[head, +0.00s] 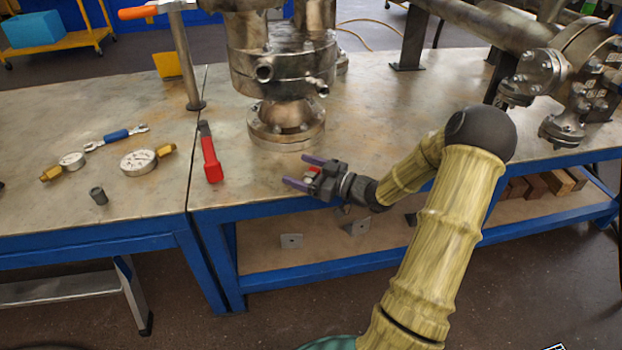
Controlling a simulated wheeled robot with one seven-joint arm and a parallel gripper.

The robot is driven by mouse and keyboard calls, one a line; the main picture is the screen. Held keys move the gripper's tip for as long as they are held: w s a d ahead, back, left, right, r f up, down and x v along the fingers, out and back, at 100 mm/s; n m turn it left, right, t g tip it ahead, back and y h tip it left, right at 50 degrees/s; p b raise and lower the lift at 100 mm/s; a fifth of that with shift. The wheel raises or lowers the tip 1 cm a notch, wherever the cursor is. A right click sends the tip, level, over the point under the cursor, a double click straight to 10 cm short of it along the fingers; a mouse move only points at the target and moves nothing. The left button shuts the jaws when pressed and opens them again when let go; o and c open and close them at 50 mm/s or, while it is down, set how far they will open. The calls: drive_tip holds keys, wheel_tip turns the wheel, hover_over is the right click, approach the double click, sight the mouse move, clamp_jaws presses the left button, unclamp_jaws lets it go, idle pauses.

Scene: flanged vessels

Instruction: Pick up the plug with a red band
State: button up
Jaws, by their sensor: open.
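My gripper (296,172) has two purple fingers, spread apart and pointing left over the front edge of the right table. A small red patch (314,171) shows between the finger bases; I cannot tell whether it belongs to the gripper or to a thing behind it. A small dark grey plug-like cylinder (98,195) stands on the left table, well left of my gripper. I see no red band on it at this size. No plug with a clear red band can be made out.
A red-handled tool (210,158) lies near the table seam. Two gauges (139,161) (72,160) and a blue-handled wrench (116,136) lie on the left table. A metal flanged vessel (285,120) stands just behind my gripper. Flanged piping (560,75) is at right.

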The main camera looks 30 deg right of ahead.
drive_tip(key=c, duration=1.2)
wheel_tip(320, 180, up, 10)
drive_tip(key=p, duration=0.5)
drive_tip(key=shift+c, duration=0.2)
